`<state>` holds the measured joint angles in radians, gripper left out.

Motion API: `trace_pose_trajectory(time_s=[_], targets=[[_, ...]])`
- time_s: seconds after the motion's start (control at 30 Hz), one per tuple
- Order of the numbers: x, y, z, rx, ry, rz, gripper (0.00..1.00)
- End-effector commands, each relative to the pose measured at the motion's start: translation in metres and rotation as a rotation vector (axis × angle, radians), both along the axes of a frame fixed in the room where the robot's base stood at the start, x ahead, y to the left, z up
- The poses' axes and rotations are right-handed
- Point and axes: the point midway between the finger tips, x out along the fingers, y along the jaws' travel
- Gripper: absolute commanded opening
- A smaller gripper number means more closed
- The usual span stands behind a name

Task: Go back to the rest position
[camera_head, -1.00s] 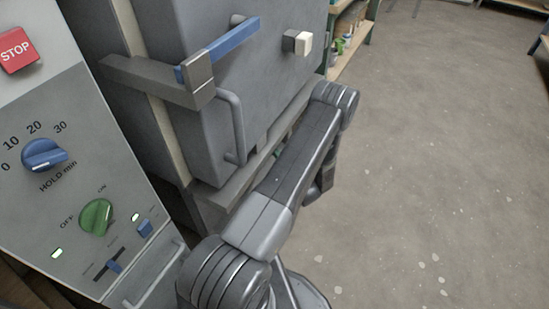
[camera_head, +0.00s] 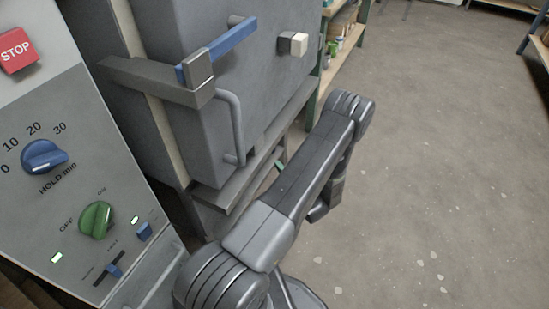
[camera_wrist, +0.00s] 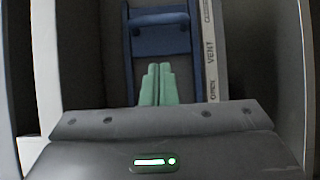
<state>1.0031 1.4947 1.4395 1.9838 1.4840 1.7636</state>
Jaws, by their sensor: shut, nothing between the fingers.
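My gripper (camera_wrist: 158,84) shows in the wrist view as two pale green fingers, shut together with nothing between them. A blue part (camera_wrist: 160,35) lies beyond the fingertips, beside a light strip (camera_wrist: 211,60) lettered "VENT" and "OPEN". I cannot tell whether the fingers touch the blue part. In the head view my arm reaches away beside the grey kiln-like cabinet (camera_head: 205,130), and its far link hides most of the gripper.
A control panel (camera_head: 80,200) with a red STOP button (camera_head: 17,50), a blue dial (camera_head: 44,157) and a green knob (camera_head: 96,219) stands at the left. The cabinet has a blue latch bar (camera_head: 225,48) and a handle (camera_head: 236,125). Floor (camera_head: 440,150) is clear at the right.

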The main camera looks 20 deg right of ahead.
Motion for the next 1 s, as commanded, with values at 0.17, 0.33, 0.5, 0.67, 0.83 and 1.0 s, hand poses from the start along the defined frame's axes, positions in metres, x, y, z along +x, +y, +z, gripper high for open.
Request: trace_pose_trajectory(time_s=[0.17, 0.33, 0.5, 0.67, 0.83, 1.0], targets=[[-0.033, -0.005, 0.001, 0.002, 0.001, -0.002, 0.00], [-0.048, -0.007, 0.000, 0.000, 0.000, 0.000, 0.00], [-0.051, -0.007, 0.000, -0.001, 0.000, 0.002, 0.00], [-0.051, -0.007, 0.000, -0.001, 0.000, 0.002, 0.00], [-0.047, -0.006, 0.000, -0.001, 0.000, 0.003, 0.00], [-0.028, -0.003, -0.001, -0.001, 0.000, 0.005, 0.00]])
